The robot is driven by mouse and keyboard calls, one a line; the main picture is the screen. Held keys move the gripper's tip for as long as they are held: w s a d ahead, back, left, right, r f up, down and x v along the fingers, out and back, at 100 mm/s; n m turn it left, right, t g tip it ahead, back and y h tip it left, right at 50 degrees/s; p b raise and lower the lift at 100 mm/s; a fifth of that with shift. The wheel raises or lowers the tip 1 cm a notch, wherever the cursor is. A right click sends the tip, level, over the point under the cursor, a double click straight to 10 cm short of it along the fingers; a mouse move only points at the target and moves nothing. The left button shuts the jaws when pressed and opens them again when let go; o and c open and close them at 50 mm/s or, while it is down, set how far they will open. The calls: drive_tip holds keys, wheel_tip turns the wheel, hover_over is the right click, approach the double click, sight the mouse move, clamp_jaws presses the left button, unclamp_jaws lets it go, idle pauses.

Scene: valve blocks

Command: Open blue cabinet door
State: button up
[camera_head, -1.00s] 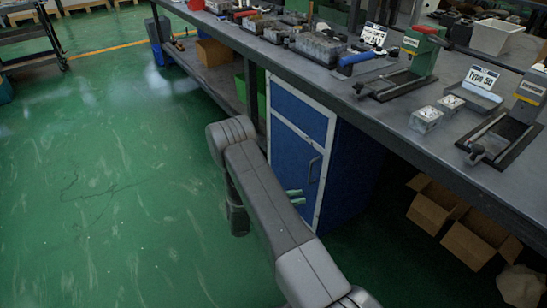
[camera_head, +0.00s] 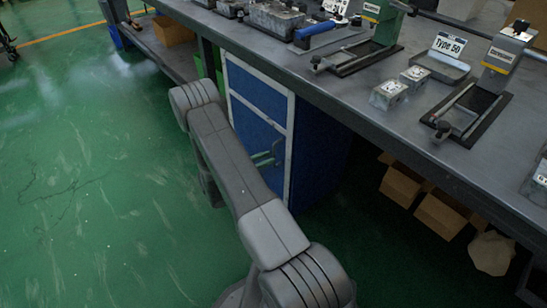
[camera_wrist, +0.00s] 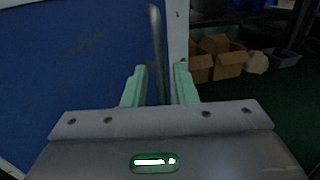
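The blue cabinet door (camera_head: 247,128) is under the workbench, in a pale frame, and looks closed. It fills the left of the wrist view (camera_wrist: 70,60). Its upright metal bar handle (camera_wrist: 156,45) stands out from the door near the frame's right side. My gripper (camera_wrist: 158,88) has pale green fingers, one on each side of the handle, with gaps visible beside the bar. It is open around the handle, and I see no clear contact. In the head view the gripper (camera_head: 266,157) is small at the handle, and my arm covers the door's lower left.
The workbench top (camera_head: 335,95) carries vises, metal blocks and a "Type 50" sign (camera_head: 449,45). Cardboard boxes (camera_head: 442,213) and a pale sack (camera_head: 490,252) lie under the bench at right. The green floor (camera_head: 90,190) left of the cabinet is clear.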

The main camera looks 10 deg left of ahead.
sight(274, 164)
drive_tip(key=shift+x, duration=1.85)
clamp_jaws()
